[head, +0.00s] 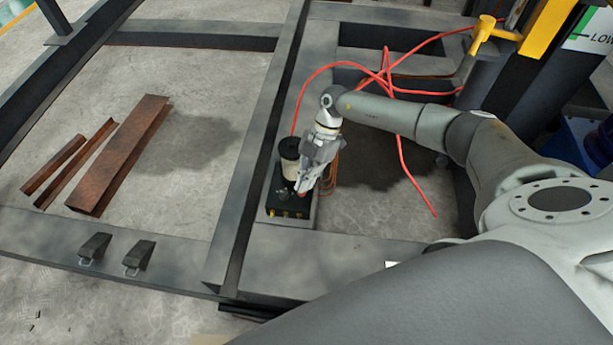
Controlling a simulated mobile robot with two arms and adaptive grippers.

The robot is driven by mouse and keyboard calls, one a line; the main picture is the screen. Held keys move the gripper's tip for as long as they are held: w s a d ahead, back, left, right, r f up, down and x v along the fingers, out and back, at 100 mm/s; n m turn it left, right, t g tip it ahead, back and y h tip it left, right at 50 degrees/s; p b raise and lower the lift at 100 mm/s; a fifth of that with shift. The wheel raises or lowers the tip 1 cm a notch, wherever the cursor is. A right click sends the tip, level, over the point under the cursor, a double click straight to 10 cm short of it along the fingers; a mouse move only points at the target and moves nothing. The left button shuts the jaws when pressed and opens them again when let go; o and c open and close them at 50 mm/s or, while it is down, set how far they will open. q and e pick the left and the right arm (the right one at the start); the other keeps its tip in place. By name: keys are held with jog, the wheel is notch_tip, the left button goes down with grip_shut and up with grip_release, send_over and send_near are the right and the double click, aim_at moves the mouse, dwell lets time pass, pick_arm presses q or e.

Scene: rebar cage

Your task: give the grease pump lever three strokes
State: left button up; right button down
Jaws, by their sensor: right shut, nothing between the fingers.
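The grease pump is a black box (287,205) with a cream reservoir (289,168) under a dark round cap, standing on the grey steel frame at the middle of the head view. Brass-coloured fittings show on its front. My right gripper (304,189) points down at the right side of the pump, close beside the reservoir. It is shut with nothing held between its fingers. A small reddish part shows at its fingertips; I cannot tell whether it is the lever's end. The gripper hides most of the lever area. My left gripper is not in view.
Red hoses (390,85) run loosely across the frame behind and right of the pump. Rusty steel channels (121,155) lie on the concrete floor at left. Two dark wedge-shaped blocks (139,255) sit on the front beam. A yellow post (548,28) stands at upper right.

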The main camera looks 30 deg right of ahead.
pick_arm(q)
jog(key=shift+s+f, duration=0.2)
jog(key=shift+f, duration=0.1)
pick_arm(e)
jog(key=shift+s+a+f, duration=0.1)
jog(key=shift+s+f, duration=0.05)
jog(key=shift+s+a+f, duration=0.15)
jog(key=shift+s+f, duration=0.1)
jog(key=shift+f, duration=0.05)
pick_arm(q)
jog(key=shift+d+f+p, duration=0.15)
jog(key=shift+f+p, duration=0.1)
jog(key=shift+p, duration=0.05)
pick_arm(e)
jog(key=shift+s+a+f, duration=0.15)
jog(key=shift+f, duration=0.1)
